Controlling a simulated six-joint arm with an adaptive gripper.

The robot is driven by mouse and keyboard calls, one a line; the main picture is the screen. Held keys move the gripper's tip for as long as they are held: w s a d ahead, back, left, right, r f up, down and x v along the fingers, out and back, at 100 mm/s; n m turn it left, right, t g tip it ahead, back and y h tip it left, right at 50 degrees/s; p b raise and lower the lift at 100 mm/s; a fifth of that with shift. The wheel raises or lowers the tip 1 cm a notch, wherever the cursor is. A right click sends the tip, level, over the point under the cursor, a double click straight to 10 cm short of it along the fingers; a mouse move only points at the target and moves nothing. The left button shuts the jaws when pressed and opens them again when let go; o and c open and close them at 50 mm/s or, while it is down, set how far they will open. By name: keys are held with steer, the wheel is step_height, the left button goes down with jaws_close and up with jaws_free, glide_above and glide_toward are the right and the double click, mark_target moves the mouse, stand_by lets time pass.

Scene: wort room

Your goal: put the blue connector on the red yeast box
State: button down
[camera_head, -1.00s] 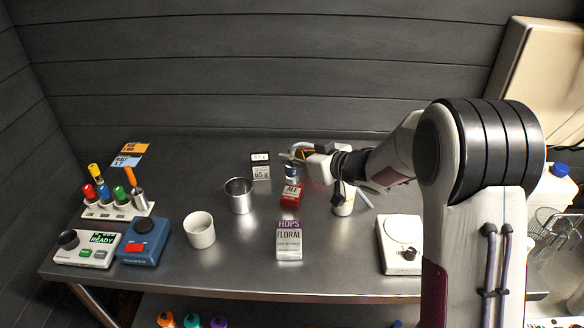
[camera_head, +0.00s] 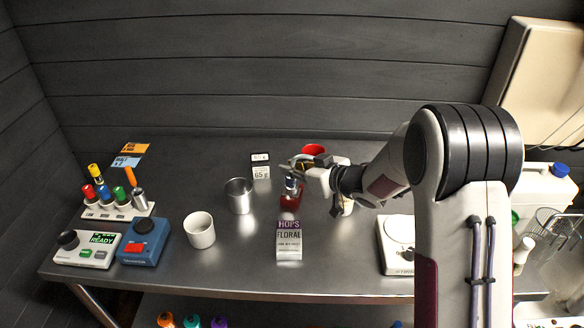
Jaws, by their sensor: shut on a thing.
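The blue connector (camera_head: 291,184), a small dark blue and silver piece, is under the fingertips of my gripper (camera_head: 294,170). My gripper is shut on it and hides its upper part. The connector is upright, directly at the top of the red yeast box (camera_head: 290,202). I cannot tell whether it touches the box or hangs just above it. The red box stands near the middle of the steel table, and its top is partly hidden.
A purple-and-white hops packet (camera_head: 289,241) stands in front of the red box. A steel cup (camera_head: 240,196) and a white cup (camera_head: 200,230) stand to the left. A small label stand (camera_head: 261,167) and a red round vessel (camera_head: 314,150) are behind. A white scale (camera_head: 396,246) is at right.

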steer(key=shift+f, duration=0.1)
steer(key=c, duration=2)
jaws_free()
steer(key=shift+o, duration=0.2)
steer(key=shift+s+d+r, duration=0.25)
steer(key=shift+d, duration=0.05)
steer(key=v, duration=1.1)
steer(key=shift+d+r, duration=0.1)
steer(key=shift+r, duration=0.1)
